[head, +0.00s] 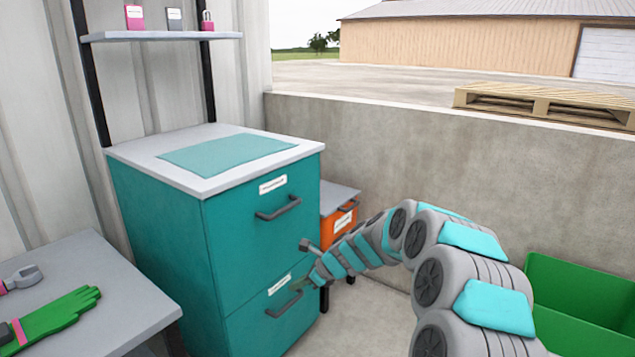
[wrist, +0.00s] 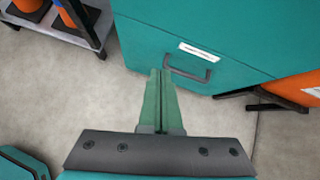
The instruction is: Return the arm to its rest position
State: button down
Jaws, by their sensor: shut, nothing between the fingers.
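My arm (head: 440,265) reaches from the lower right toward the teal two-drawer cabinet (head: 160,225) in the head view. My gripper (head: 299,285) is in front of the lower drawer, near its grey handle (head: 284,304). In the wrist view my gripper (wrist: 161,75) shows two green fingers close together, shut, with nothing held. The fingertips overlap the drawer front's lower edge in that view, just left of a drawer handle (wrist: 190,72). I cannot tell whether they touch the cabinet. Both drawers look closed.
A grey table (head: 130,295) with a green glove (head: 55,318) stands at the left. A green container (head: 575,290) stands at the right by a low concrete wall (head: 400,140). Open floor lies before the cabinet.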

jog(key=s+d+r+n+g, duration=0.1)
jog(key=s+r+n, duration=0.25)
jog(key=s, duration=0.35)
jog(key=s+d+r+n+g+h, duration=0.1)
jog(key=s+r+n, duration=0.1)
jog(key=s+n, duration=0.35)
jog(key=s+d+r+n+g, duration=0.1)
jog(key=s+r+n, duration=0.15)
jog(key=s, duration=0.55)
jog(key=s+d+n+g+h, duration=0.1)
jog(key=s+d+n+h, duration=0.1)
jog(key=s+d, duration=0.4)
jog(key=s+d+n+g+h, duration=0.1)
jog(key=s+d+n, duration=0.4)
jog(key=s, duration=0.9)
jog(key=s+d+n+g+h, duration=0.1)
jog(key=s+d+n+h, duration=0.2)
jog(key=s+d, duration=0.4)
jog(key=s, duration=0.3)
jog(key=shift+r+h, duration=0.3)
jog(key=shift+r, duration=0.05)
jog(key=shift+n, duration=0.25)
